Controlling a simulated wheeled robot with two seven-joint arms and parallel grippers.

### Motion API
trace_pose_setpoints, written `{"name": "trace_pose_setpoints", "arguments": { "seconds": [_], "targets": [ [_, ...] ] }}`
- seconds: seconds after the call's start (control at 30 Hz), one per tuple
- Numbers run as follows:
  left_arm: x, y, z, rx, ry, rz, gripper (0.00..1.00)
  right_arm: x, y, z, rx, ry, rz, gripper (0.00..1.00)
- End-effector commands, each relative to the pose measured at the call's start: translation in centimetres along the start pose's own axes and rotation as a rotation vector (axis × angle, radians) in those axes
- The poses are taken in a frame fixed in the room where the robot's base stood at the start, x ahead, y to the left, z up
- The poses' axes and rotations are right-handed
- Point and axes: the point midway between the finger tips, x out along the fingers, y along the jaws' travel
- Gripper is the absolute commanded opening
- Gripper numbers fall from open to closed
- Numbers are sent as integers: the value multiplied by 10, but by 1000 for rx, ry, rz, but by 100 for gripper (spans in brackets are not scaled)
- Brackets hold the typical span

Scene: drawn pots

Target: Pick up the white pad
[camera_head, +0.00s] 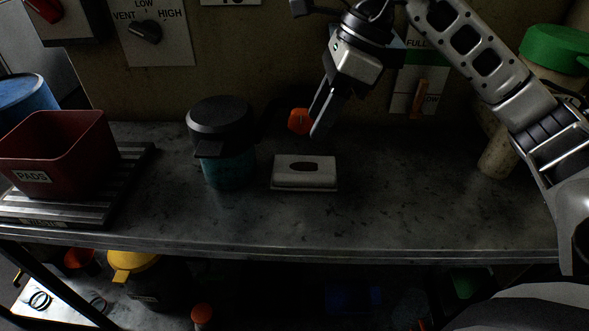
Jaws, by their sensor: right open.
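My left gripper is not in the view.
A dark red bin labelled PADS (62,150) stands on a slatted rack (127,172) at the left. An orange knob (300,121) shows behind my right gripper's fingers. The bench (420,200) right of the pad is clear. A green-lidded container (556,47) stands at the back right.

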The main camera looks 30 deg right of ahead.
Motion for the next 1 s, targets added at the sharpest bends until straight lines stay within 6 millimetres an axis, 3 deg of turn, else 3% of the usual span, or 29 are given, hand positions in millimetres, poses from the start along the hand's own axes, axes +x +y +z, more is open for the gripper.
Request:
{"name": "trace_pose_setpoints", "arguments": {
  "seconds": [0.07,0.17,0.6,0.87,1.0],
  "targets": [
    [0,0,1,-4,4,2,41,-14,-11,-14,7,64,-73,45],
    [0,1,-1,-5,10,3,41,-15,-16,-22,14,101,-103,45],
    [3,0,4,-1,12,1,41,70,-25,-31,14,102,-101,45],
    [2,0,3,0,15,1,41,89,-27,-33,15,100,-102,45],
    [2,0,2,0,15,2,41,108,-30,-38,16,101,-98,45]
  ]
}}
